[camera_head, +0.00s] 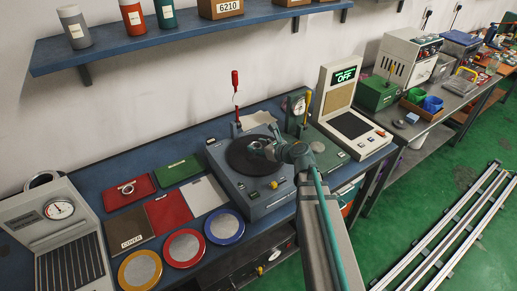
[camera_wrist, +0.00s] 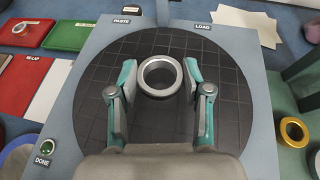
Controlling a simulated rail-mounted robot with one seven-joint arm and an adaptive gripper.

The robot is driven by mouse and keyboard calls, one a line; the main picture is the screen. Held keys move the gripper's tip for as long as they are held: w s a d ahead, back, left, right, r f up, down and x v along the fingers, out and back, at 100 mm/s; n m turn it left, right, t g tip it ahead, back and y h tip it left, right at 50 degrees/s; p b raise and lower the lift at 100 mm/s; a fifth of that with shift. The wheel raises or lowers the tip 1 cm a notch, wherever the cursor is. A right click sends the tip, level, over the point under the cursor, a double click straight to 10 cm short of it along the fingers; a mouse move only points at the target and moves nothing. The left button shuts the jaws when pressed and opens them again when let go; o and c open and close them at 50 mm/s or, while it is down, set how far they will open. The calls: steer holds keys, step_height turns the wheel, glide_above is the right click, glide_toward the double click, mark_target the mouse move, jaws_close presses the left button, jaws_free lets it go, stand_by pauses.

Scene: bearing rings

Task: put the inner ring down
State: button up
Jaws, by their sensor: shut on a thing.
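The inner ring (camera_wrist: 160,77) is a shiny silver ring with an open centre, in the middle of the wrist view. My gripper (camera_wrist: 160,76) is shut on it, one teal-backed finger at each side. The ring is over the black round plate (camera_wrist: 225,110) with a grid of fine lines; I cannot tell whether it touches the plate. In the head view my gripper (camera_head: 268,150) is over the right part of the same plate (camera_head: 240,157), and the ring cannot be made out there.
The plate's grey housing (camera_wrist: 255,75) is labelled PASTE, LOAD and DONE. Another ring (camera_head: 127,188) lies on a red tray (camera_head: 115,198) at left. A gold ring (camera_wrist: 293,131) stands at right in the wrist view. A dial gauge post (camera_head: 297,108) rises behind my gripper.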

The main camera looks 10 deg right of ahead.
steer(key=shift+f, duration=0.9)
steer(key=shift+f, duration=0.1)
steer(key=o, duration=1.3)
steer(key=shift+s+d+r, duration=0.1)
steer(key=shift+s+r, duration=0.1)
steer(key=p+v, duration=0.1)
steer(key=v, duration=0.8)
steer(key=shift+s+r+p, duration=0.15)
steer(key=shift+r+p, duration=0.15)
steer(key=shift+p, duration=0.05)
steer(key=p, duration=0.3)
steer(key=shift+s+d+r+p, duration=0.15)
steer(key=shift+d+p, duration=0.1)
steer(key=shift+p, duration=0.05)
steer(key=p, duration=0.2)
steer(key=s+p, duration=0.1)
steer(key=p, duration=0.1)
steer(key=shift+s+d+r, duration=0.15)
steer(key=shift+d, duration=0.2)
